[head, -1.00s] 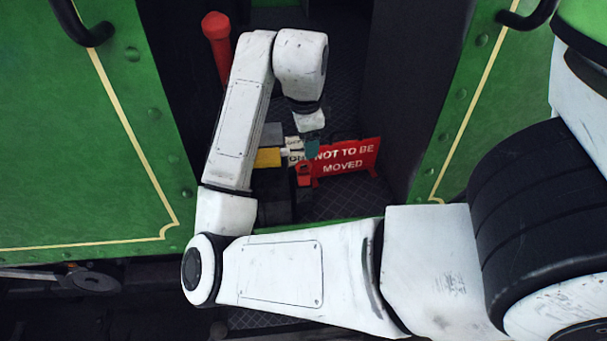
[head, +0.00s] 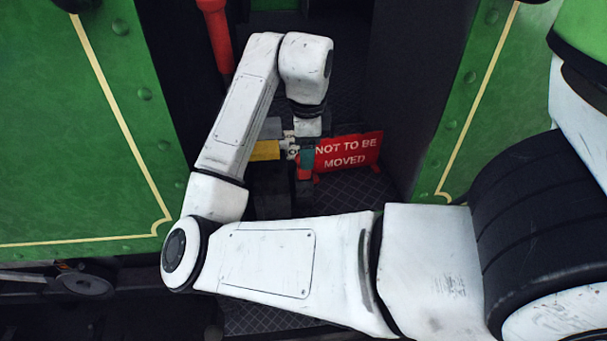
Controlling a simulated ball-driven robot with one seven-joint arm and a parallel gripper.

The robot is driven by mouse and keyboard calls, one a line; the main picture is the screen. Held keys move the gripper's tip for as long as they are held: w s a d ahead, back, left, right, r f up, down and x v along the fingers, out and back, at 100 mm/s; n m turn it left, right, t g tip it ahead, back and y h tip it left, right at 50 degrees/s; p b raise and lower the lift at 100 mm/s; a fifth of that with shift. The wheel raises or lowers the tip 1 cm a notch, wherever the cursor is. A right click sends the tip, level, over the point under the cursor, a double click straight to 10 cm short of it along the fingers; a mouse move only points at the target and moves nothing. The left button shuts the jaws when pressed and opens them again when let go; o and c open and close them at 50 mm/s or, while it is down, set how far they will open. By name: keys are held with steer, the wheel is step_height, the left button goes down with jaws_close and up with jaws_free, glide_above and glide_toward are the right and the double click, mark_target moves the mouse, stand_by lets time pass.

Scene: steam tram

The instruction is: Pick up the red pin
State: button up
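A small red piece that looks like the red pin (head: 303,173) shows low on the cab floor, just left of the red sign. My gripper (head: 307,160) points down right over it, and its teal finger part overlaps the red piece in the picture. The fingers and my wrist hide part of the piece. I cannot tell whether the fingers are around it, touching it, or open or shut.
A red "NOT TO BE MOVED" sign (head: 349,152) stands close to the right of my gripper. Yellow (head: 264,151) and grey (head: 271,128) blocks are close on the left. Green cab panels (head: 75,130) flank the opening. A red upright handle (head: 216,35) stands behind my arm.

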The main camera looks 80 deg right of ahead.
mark_target(304, 172)
steer(key=shift+w+d+f+b, duration=0.1)
steer(key=shift+d+f+b, duration=0.1)
steer(key=shift+f+b, duration=1.1)
steer(key=shift+w+d+f+b, duration=0.1)
steer(key=shift+d+f+b, duration=0.1)
steer(key=shift+f+b, duration=1.05)
steer(key=shift+r, duration=0.1)
steer(key=shift+c, duration=0.2)
jaws_close()
